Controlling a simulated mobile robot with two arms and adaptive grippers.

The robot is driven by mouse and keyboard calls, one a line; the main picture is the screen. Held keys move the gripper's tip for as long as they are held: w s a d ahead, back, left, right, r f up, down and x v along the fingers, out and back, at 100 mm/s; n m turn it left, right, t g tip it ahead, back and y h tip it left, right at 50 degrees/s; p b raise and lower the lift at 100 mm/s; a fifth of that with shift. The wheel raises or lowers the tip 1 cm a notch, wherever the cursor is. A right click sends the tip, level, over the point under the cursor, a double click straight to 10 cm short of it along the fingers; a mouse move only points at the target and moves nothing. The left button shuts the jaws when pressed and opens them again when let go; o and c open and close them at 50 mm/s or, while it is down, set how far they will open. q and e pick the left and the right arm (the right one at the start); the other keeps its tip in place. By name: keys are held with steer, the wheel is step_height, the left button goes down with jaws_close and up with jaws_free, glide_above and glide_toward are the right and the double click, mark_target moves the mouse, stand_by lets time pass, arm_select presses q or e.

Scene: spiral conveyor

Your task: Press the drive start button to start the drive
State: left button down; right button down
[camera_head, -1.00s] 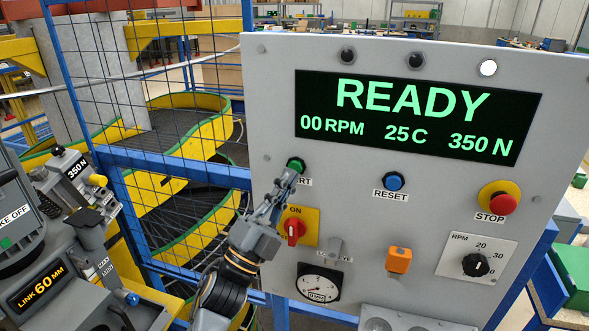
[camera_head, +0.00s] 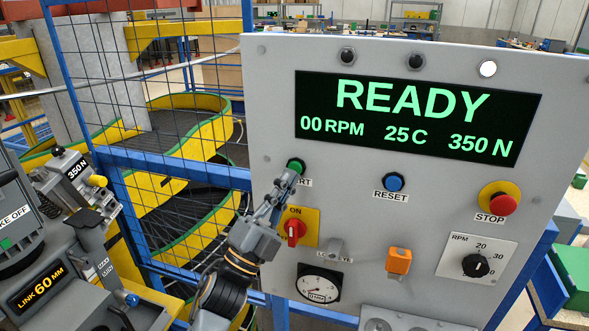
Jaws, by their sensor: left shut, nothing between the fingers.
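The green start button (camera_head: 296,165) sits at the left of the grey control panel (camera_head: 345,215), above a label of which "RT" shows. My left gripper (camera_head: 292,178) is shut and empty. Its fingertips are at the lower edge of the green button and cover part of the label; I cannot tell whether they touch the button. The display (camera_head: 415,115) reads READY, 00 RPM, 25 C, 350 N. My right gripper is not in view.
On the panel are a blue RESET button (camera_head: 393,182), a red STOP button (camera_head: 502,204), a red ON switch (camera_head: 295,229), an orange switch (camera_head: 398,260) and an RPM knob (camera_head: 475,265). A blue-framed mesh fence (camera_head: 180,165) stands left, before the spiral conveyor (camera_head: 185,145).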

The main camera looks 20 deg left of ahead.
arm_select(q)
steer(key=shift+w, duration=0.15)
steer(key=shift+w, duration=0.3)
